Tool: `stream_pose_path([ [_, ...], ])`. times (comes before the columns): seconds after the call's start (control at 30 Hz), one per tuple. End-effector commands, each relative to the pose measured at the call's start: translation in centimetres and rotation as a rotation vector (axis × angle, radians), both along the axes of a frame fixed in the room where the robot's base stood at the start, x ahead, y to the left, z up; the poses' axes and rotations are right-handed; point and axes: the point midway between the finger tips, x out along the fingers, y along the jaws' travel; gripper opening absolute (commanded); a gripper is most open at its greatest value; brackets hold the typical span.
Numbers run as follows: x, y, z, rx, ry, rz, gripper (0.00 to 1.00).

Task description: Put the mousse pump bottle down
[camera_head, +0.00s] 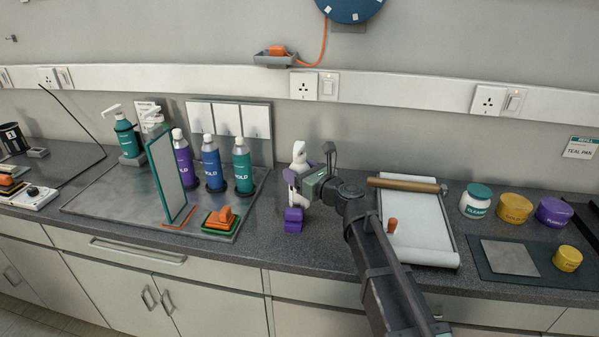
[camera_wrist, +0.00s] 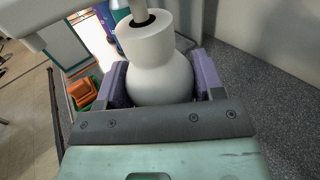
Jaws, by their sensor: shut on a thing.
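The mousse pump bottle (camera_head: 299,156) is white, with a rounded body and narrower neck. My gripper (camera_head: 300,190) is shut on it, over the dark counter right of the grey tray. In the wrist view the bottle's white body (camera_wrist: 158,75) sits between two purple finger pads, with its pump stem rising out of the top of the picture. The bottle looks about upright. Its base is hidden by my gripper, so I cannot tell whether it touches the counter.
A white board with a roller (camera_head: 415,225) lies right. Some counter (camera_head: 270,235) is bare.

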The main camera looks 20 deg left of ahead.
Motion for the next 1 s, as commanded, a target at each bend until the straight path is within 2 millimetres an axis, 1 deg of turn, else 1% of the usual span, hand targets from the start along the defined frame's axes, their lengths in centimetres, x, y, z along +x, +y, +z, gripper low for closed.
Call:
stream_pose_path([
  [0.1,0.0,0.0,-0.1,0.000,0.000,0.000,0.32],
  [0.13,0.0,0.0,-0.1,0.000,0.000,0.000,0.65],
  [0.27,0.0,0.0,-0.1,0.000,0.000,0.000,0.85],
  [0.3,0.0,0.0,-0.1,0.000,0.000,0.000,0.87],
  [0.53,0.0,0.0,0.0,0.000,0.000,0.000,0.87],
  [0.57,0.0,0.0,0.2,0.000,0.000,0.000,0.87],
  [0.67,0.0,0.0,1.5,0.000,0.000,0.000,0.87],
  [0.7,-0.2,-0.4,1.7,0.000,0.000,-0.001,0.87],
  [0.77,-1.1,-1.9,1.1,0.000,0.000,-0.003,0.87],
  [0.9,-3.2,-5.5,1.1,0.000,0.000,-0.003,0.87],
  [1.0,-4.4,-7.8,1.1,0.000,0.000,-0.003,0.87],
])
